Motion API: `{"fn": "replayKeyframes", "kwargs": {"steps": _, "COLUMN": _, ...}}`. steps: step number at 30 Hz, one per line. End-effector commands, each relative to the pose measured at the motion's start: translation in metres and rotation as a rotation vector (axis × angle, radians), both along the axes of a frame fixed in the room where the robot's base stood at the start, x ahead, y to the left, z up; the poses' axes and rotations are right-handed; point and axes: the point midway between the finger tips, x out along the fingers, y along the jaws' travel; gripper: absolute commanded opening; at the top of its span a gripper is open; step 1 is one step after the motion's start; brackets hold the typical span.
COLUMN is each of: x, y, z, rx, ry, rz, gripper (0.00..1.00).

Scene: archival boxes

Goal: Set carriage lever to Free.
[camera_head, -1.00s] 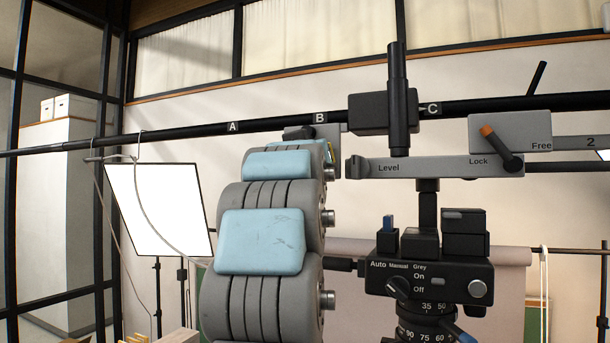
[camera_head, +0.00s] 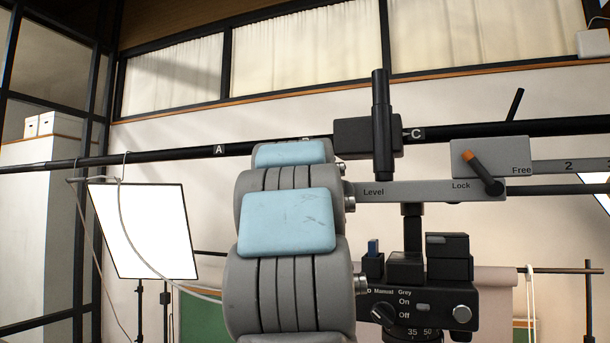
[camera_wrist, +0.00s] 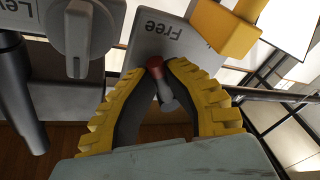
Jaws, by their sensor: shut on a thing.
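In the wrist view, a lever with a red tip (camera_wrist: 155,63) and a grey stalk stands by a grey plate marked "Free" (camera_wrist: 158,36), which appears upside down. My gripper (camera_wrist: 160,68) has yellow ribbed fingers. In the head view my gripper and this lever are hidden behind my arm. Another lever, black with an orange tip (camera_head: 468,156), sits on the right grey carriage plate (camera_head: 500,158), its tip beside "Lock" and away from "Free".
A grey knob (camera_wrist: 78,38) near a cut-off "Level" label and a yellow block (camera_wrist: 225,28) lie close to my fingers. The long black rail (camera_head: 270,147) crosses the head view. A control box (camera_head: 420,308) and a lit white panel (camera_head: 145,232) flank my arm.

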Motion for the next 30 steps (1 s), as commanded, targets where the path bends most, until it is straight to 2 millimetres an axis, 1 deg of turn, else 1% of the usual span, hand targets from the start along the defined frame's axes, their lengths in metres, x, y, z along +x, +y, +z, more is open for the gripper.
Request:
{"fn": "replayKeyframes", "kwargs": {"steps": 5, "x": 0.001, "y": -0.002, "z": -0.001, "rx": 0.002, "ry": 0.002, "rz": -0.004, "gripper": 0.0}}
{"fn": "replayKeyframes", "kwargs": {"steps": 6, "x": 0.001, "y": -0.002, "z": -0.001, "rx": 0.002, "ry": 0.002, "rz": -0.004, "gripper": 0.16}}
{"fn": "replayKeyframes", "kwargs": {"steps": 7, "x": 0.001, "y": -0.002, "z": -0.001, "rx": 0.002, "ry": 0.002, "rz": -0.004, "gripper": 0.25}}
{"fn": "replayKeyframes", "kwargs": {"steps": 8, "x": 0.001, "y": -0.002, "z": -0.001, "rx": 0.001, "ry": 0.001, "rz": -0.003, "gripper": 0.27}}
{"fn": "replayKeyframes", "kwargs": {"steps": 20, "x": -0.003, "y": 0.0, "z": -0.001, "rx": 0.001, "ry": 0.0, "rz": -0.001, "gripper": 0.27}}
{"fn": "replayKeyframes", "kwargs": {"steps": 23, "x": -0.009, "y": 0.001, "z": -0.001, "rx": 0.001, "ry": -0.001, "rz": -0.001, "gripper": 0.27}}
{"fn": "replayKeyframes", "kwargs": {"steps": 30, "x": -0.033, "y": 0.004, "z": -0.003, "rx": 0.002, "ry": -0.002, "rz": -0.001, "gripper": 0.27}}
